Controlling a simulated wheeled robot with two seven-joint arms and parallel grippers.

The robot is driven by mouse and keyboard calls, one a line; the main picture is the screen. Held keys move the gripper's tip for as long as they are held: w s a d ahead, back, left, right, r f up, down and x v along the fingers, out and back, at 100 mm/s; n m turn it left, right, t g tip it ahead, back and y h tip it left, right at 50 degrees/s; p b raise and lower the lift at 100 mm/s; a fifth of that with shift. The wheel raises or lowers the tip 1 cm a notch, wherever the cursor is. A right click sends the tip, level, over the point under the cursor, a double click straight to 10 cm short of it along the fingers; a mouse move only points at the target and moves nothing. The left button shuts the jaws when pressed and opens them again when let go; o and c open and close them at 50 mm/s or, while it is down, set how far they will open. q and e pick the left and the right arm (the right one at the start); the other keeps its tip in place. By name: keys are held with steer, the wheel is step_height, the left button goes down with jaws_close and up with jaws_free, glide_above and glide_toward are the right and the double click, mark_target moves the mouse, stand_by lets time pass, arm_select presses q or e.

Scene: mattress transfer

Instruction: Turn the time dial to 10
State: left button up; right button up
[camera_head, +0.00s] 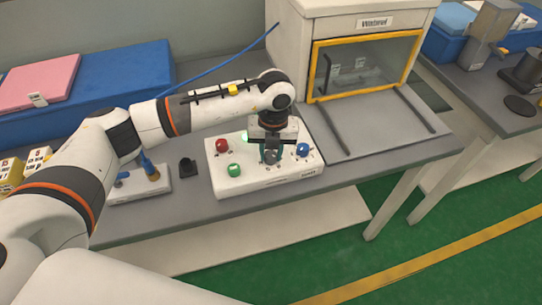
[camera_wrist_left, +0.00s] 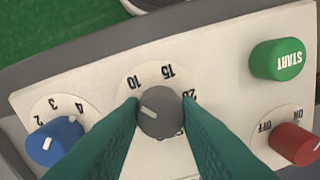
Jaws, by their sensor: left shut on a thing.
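The white control panel (camera_head: 225,175) lies on the grey table. Its grey time dial (camera_wrist_left: 160,112) shows between my left gripper's green fingers in the left wrist view. The dial face carries printed 10, 15 and 20 along its far side. A short pale mark on the dial lies left of its middle; which number it points at is hard to tell. My left gripper (camera_head: 270,155) comes down over the panel and is shut on the dial; the fingers hide part of the scale. My right gripper is out of view.
A blue knob (camera_wrist_left: 55,140), a green START button (camera_wrist_left: 277,59) and a red switch (camera_wrist_left: 294,144) sit around the dial. A white cabinet (camera_head: 300,55) with a yellow-framed window stands behind. A black part (camera_head: 187,167) lies left of the panel.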

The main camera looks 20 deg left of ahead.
mark_target(273, 154)
arm_select(q)
steer(key=shift+r+m+b, duration=0.1)
steer(key=shift+m+b, duration=0.5)
steer(key=shift+m, duration=0.3)
steer(key=o, duration=1)
steer(key=r+b, duration=0.2)
steer(key=r, duration=1)
steer(key=shift+d+b, duration=0.2)
steer(key=shift+b, duration=0.1)
